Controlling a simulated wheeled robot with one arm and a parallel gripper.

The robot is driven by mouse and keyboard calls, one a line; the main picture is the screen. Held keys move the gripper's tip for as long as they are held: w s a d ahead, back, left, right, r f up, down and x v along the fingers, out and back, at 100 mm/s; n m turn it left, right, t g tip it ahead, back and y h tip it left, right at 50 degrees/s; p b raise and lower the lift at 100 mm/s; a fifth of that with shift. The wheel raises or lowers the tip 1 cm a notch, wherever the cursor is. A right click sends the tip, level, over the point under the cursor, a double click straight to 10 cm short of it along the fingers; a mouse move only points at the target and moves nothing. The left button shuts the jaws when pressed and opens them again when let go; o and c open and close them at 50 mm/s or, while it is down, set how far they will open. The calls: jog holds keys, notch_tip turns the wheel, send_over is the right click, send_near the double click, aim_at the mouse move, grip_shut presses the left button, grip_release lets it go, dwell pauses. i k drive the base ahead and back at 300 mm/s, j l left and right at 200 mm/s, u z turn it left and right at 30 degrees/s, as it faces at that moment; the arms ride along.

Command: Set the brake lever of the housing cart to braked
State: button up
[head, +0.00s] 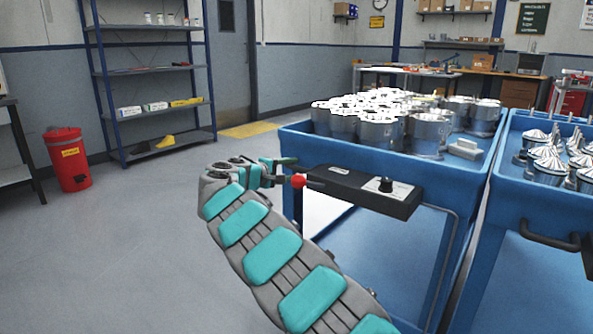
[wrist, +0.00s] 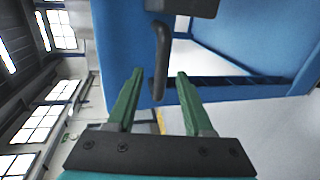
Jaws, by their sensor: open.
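The blue housing cart (head: 300,146) holds many shiny metal housings (head: 380,130). A black box (head: 364,191) with a dial on top is at its near side. A red ball knob (head: 299,181) shows at the box's left end. My gripper (head: 286,171) is open beside this knob, at the cart's near left side. In the wrist view my gripper's green fingers (wrist: 160,74) stand apart, with a dark bent bar (wrist: 161,58) showing between their tips. I cannot tell whether this bar is the brake lever, or whether the fingers touch it. The lever's setting is unclear.
A second blue cart (head: 503,190) with a black handle (head: 548,237) stands close at the right, carrying cone-shaped parts. A red bin (head: 68,160) and a shelf (head: 150,75) stand at the left wall. The floor between is clear.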

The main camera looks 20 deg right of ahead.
aim_at(298, 180)
jog(key=k+j, duration=0.2)
jog(key=j, duration=0.2)
jog(key=k+j, duration=0.2)
jog(key=j, duration=0.2)
jog(key=k+j, duration=0.2)
jog(key=j, duration=0.2)
